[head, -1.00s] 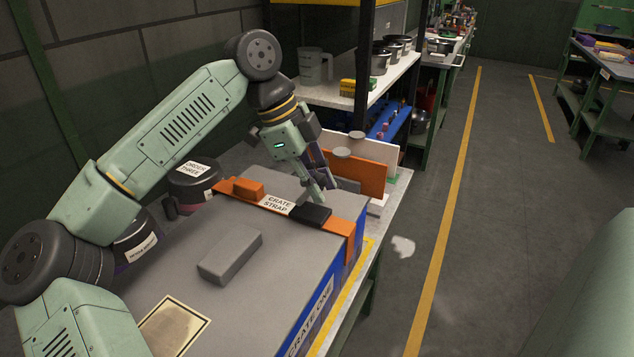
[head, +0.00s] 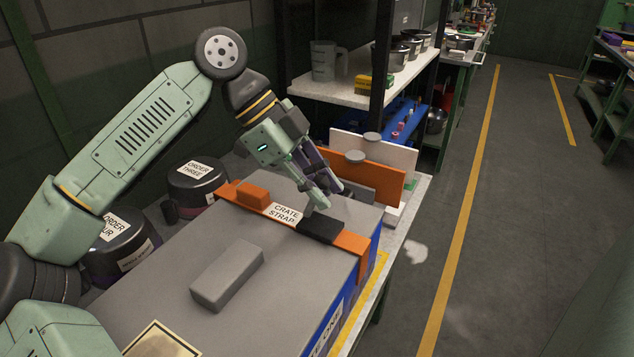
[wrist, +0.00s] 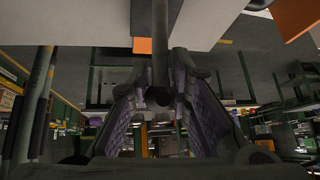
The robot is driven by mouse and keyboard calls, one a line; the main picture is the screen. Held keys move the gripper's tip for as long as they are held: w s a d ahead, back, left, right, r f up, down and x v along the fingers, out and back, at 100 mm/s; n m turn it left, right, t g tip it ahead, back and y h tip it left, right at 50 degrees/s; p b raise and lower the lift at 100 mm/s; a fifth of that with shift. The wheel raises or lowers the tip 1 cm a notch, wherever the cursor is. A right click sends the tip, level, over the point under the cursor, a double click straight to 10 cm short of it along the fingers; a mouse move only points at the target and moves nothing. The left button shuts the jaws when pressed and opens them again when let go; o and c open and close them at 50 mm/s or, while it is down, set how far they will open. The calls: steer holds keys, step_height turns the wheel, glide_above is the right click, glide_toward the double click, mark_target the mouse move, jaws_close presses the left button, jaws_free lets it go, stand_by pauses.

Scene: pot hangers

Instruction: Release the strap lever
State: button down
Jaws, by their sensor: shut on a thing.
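The crate strap (head: 253,208) is an orange band across the top of the grey-topped blue crate (head: 290,262), with a white "CRATE STRAP" label. A black block, the strap lever (head: 321,229), lies flat-looking on the strap near the crate's right edge. My gripper (head: 326,204) reaches down from behind, its fingertips at the far side of the lever. In the wrist view my gripper (wrist: 160,112) is shut with a dark bar (wrist: 159,60) between its fingers, seemingly the lever. The exact contact is hidden in the head view.
A grey block (head: 227,276) lies on the crate top. Black round pots labelled as orders (head: 197,184) stand behind it at left. Upright orange (head: 375,182) and white boards stand close beyond my gripper. A shelf with metal pots (head: 404,48) is behind.

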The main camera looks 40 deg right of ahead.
steer(key=shift+w+a+f, duration=0.1)
steer(key=shift+w+a, duration=0.05)
steer(key=shift+a, duration=0.05)
steer(key=c, duration=1.7)
jaws_free()
steer(key=shift+o, duration=0.2)
steer(key=v, duration=1.2)
